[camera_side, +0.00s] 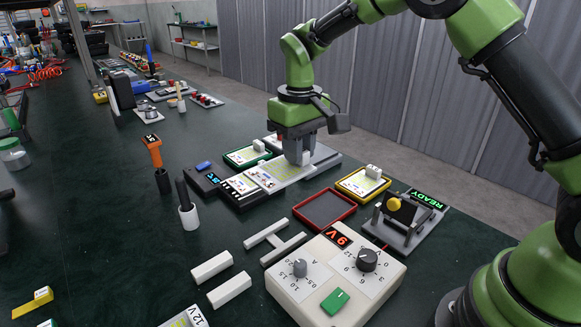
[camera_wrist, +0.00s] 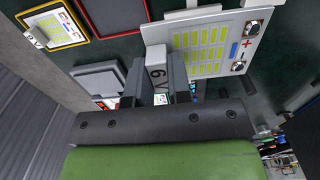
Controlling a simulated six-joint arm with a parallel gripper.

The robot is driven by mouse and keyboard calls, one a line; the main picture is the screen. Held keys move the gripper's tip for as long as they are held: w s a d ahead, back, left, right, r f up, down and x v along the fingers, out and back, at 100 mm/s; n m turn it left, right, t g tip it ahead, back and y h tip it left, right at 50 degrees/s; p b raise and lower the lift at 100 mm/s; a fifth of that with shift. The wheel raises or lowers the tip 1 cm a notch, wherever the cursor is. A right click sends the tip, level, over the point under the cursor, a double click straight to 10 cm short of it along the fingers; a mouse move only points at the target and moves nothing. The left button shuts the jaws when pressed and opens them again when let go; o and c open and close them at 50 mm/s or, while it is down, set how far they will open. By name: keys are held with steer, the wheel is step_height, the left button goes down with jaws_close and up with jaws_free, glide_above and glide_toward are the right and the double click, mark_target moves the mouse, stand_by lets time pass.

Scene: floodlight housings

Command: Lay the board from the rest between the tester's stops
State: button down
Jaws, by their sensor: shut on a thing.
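My gripper (camera_side: 298,158) is shut on a small white block (camera_wrist: 157,74) marked with a digit that reads as 6 or 9 and a V. The block sits at the edge of a white board (camera_wrist: 212,48) with rows of yellow-green segments and plus and minus terminals. In the side view the board (camera_side: 268,177) reaches left from my fingers, close beside a black unit (camera_side: 207,181) with a lit display. Whether the board touches what lies under it is hidden. A fixture (camera_side: 400,236) with a yellow knob and a lit READY display stands to the right.
An empty red-rimmed tray (camera_side: 350,210) lies in front of my gripper. Yellow-rimmed (camera_side: 342,190) and green-rimmed (camera_side: 230,160) trays hold other boards. A power box (camera_side: 380,290) showing 9 V, grey bars (camera_side: 266,234) and white bars (camera_side: 229,290) stand nearer.

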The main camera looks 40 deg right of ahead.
steer(key=s+d, duration=0.7)
steer(key=d, duration=0.5)
steer(key=s+d, duration=0.7)
steer(key=d, duration=0.6)
steer(key=shift+s+f, duration=0.2)
steer(key=shift+f, duration=6.45)
steer(key=shift+f, duration=0.7)
steer(key=c, duration=1)
jaws_free()
steer(key=shift+r, duration=0.1)
